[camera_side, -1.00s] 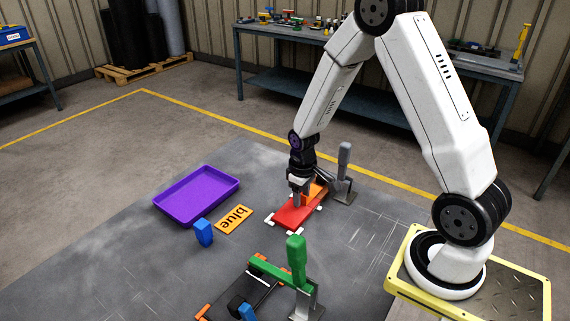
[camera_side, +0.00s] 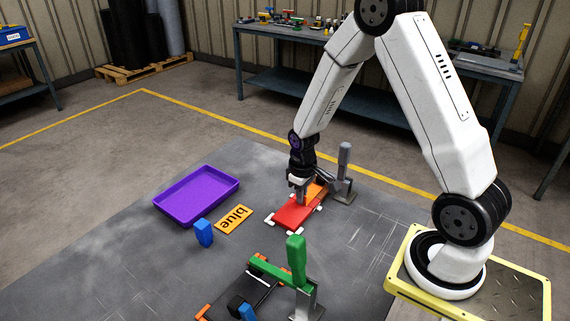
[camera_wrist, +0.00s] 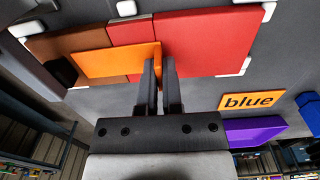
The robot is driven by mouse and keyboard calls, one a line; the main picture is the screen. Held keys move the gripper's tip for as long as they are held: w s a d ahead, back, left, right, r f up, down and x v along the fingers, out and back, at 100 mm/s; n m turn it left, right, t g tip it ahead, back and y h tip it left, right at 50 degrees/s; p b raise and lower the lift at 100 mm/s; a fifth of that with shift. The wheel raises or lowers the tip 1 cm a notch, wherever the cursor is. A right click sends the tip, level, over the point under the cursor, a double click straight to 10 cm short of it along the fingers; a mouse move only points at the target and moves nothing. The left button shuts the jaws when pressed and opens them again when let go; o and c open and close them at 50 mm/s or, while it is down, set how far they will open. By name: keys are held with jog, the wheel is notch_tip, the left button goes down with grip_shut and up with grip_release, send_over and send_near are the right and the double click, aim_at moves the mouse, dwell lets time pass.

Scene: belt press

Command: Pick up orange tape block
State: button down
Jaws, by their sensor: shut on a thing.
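The orange tape block (camera_wrist: 108,63) lies flat across red and brown panels in the wrist view, and it also shows in the side view (camera_side: 317,192). My gripper (camera_wrist: 160,66) is shut on the right end of the orange tape block, with one finger on each side of that end. In the side view my gripper (camera_side: 300,199) points down at the red board (camera_side: 290,216). The fingers hide a small part of the block's end. I cannot tell whether the block is lifted off the board.
White corner pieces (camera_side: 270,223) hold the board. A grey upright clamp (camera_side: 344,165) stands just behind it, and a green-handled clamp (camera_side: 296,258) stands in front. A purple tray (camera_side: 197,195), a blue block (camera_side: 204,232) and an orange "blue" sign (camera_side: 234,219) lie to the left.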

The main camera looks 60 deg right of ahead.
jog(key=shift+r, duration=0.1)
jog(key=shift+r, duration=0.7)
jog(key=s+a+r, duration=0.3)
jog(key=s+r, duration=0.8)
jog(key=s, duration=0.2)
jog(key=shift+s+r, duration=0.2)
jog(key=shift+s, duration=0.1)
jog(key=shift+a, duration=0.1)
jog(key=shift+s+r, duration=0.2)
jog(key=shift+r, duration=0.55)
jog(key=shift+s+r, duration=0.15)
jog(key=shift+r, duration=0.6)
dwell(1.2)
